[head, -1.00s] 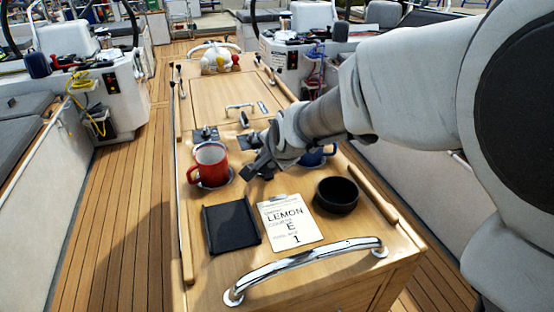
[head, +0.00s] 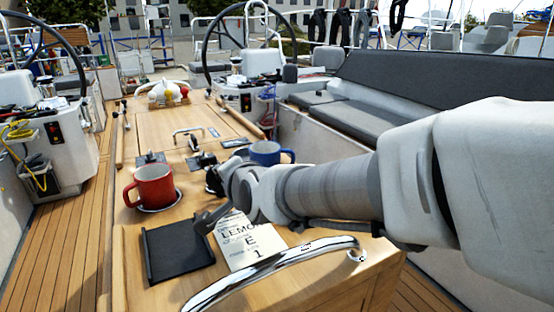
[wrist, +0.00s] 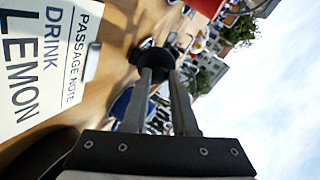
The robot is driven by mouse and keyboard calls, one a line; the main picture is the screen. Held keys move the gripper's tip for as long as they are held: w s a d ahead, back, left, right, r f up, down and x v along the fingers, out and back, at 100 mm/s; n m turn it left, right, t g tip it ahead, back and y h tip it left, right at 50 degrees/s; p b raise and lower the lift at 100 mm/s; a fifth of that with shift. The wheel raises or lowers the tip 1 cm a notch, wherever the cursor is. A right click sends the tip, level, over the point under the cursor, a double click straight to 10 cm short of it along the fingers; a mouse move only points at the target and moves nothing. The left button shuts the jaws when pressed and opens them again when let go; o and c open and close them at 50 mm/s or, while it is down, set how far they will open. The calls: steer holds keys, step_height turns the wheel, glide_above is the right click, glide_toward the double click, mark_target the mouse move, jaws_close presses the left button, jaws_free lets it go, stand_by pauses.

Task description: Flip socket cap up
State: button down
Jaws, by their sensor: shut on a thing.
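My gripper's two long fingers (wrist: 160,85) reach forward in the wrist view and are shut on a dark, rounded socket cap (wrist: 151,57) at their tips. In the head view my wrist and forearm cover most of the gripper, and a dark part (head: 213,181) shows just beyond the wrist. Dark socket fittings (head: 201,160) lie on the wooden table top between the red mug and the blue mug. I cannot tell the cap's exact angle, as the fingers hide part of it.
The red mug (head: 153,185) stands left, the blue mug (head: 265,152) right behind my wrist. A black tray (head: 178,252) and a paper note (head: 238,238) lie in front. A chrome handrail (head: 275,272) crosses the near edge.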

steer(key=shift+b, duration=0.35)
stand_by(0.3)
steer(key=c, duration=0.7)
jaws_free()
steer(key=shift+s, duration=0.1)
steer(key=shift+s+d+r, duration=0.2)
steer(key=shift+s, duration=0.05)
steer(key=p+v, duration=0.4)
steer(key=v, duration=1.2)
steer(key=shift+s+d+f+p, duration=0.15)
steer(key=shift+s+d+p, duration=0.05)
steer(key=shift+s+p, duration=0.15)
steer(key=shift+s, duration=0.1)
